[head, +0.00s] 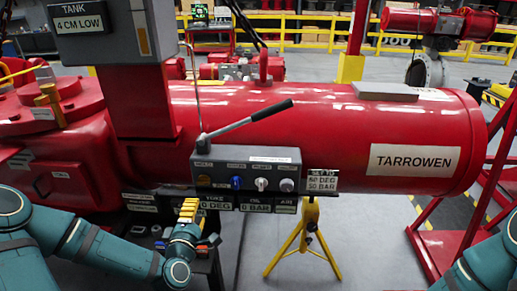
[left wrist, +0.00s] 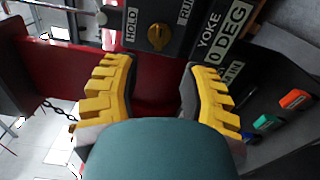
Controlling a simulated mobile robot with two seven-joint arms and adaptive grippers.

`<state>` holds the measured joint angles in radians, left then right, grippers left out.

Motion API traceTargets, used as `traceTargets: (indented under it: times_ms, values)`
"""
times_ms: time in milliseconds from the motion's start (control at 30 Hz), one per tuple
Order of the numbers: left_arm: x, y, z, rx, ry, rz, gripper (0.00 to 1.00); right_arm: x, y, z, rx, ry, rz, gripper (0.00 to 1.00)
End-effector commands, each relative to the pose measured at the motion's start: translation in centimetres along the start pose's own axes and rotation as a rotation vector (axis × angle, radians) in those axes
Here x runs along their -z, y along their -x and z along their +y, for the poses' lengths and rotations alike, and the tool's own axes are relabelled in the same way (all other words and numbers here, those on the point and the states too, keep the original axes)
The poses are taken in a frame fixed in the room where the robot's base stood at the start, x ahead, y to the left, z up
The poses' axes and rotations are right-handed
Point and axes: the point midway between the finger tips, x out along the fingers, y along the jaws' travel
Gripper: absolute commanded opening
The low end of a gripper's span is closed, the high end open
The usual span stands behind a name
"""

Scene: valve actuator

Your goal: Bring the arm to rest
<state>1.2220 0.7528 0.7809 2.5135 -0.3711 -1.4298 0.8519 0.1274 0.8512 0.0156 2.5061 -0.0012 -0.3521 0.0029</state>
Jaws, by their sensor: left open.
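My left arm (head: 85,240) comes in from the lower left in the head view. Its left gripper (head: 190,208) is just below the left end of the grey control box (head: 245,172) on the red actuator. In the left wrist view the gripper's two yellow ridged fingers (left wrist: 158,85) stand apart with nothing between them. Beyond them is the box with a brass knob (left wrist: 158,37) by a HOLD label. My right arm (head: 485,265) shows only in part at the lower right of the head view; its gripper is out of the picture.
The red cylinder (head: 340,118) marked TARROWEN fills the middle. A long lever (head: 245,122) stands above the control box. A yellow stand (head: 304,240) is under the cylinder, and a red frame (head: 432,235) is at right. Orange and green items (left wrist: 295,99) lie near the gripper. Floor is open below.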

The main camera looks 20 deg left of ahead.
Motion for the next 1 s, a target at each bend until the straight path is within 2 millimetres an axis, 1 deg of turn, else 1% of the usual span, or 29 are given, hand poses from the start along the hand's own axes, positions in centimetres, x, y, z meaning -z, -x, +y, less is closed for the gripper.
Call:
traceTargets:
  times_ms: [67,167,267,300,367,400,467,500,567,600,667,700,800,900,1000]
  values:
    - [-0.2,0.0,-0.1,0.005,-0.003,-0.005,0.44,0.0,0.0,0.0,0.0,0.0,0.0,0.47]
    - [-1.5,0.0,-1.3,0.05,-0.034,-0.044,0.44,0.0,0.0,0.0,0.0,0.0,0.0,0.47]
    - [-4.6,0.3,-3.9,0.151,-0.112,-0.14,0.44,0.0,0.0,0.0,0.0,0.0,0.0,0.47]
    - [-6.2,0.7,-5.3,0.203,-0.157,-0.193,0.44,0.0,0.0,0.0,0.0,0.0,0.0,0.47]
    - [-8.7,1.5,-7.6,0.288,-0.235,-0.287,0.44,0.0,0.0,0.0,0.0,0.0,0.0,0.47]
    - [-10.2,2.3,-9.2,0.343,-0.291,-0.353,0.44,0.0,0.0,0.0,0.0,0.0,0.0,0.47]
    - [-12.3,3.7,-11.5,0.421,-0.376,-0.453,0.44,0.0,0.0,0.0,0.0,0.0,0.0,0.47]
    - [-13.5,4.8,-12.9,0.471,-0.434,-0.521,0.44,0.0,0.0,0.0,0.0,0.0,0.0,0.47]
    - [-15.1,6.5,-14.8,0.539,-0.52,-0.623,0.44,0.0,0.0,0.0,0.0,0.0,0.0,0.47]
    - [-16.0,7.7,-16.0,0.582,-0.578,-0.693,0.44,0.0,0.0,0.0,0.0,0.0,0.0,0.47]
    - [-17.1,9.7,-17.7,0.642,-0.664,-0.799,0.44,0.0,0.0,0.0,0.0,0.0,0.0,0.47]
    - [-17.7,11.1,-18.7,0.681,-0.721,-0.868,0.44,0.0,0.0,0.0,0.0,0.0,0.0,0.47]
    - [-18.5,14.3,-20.7,0.762,-0.854,-1.036,0.44,0.0,0.0,0.0,0.0,0.0,0.0,0.47]
    - [-18.6,16.9,-21.9,0.825,-0.961,-1.174,0.44,0.0,0.0,0.0,0.0,0.0,0.0,0.47]
    - [-18.4,18.7,-22.6,0.868,-1.035,-1.274,0.44,0.0,0.0,0.0,0.0,0.0,0.0,0.47]
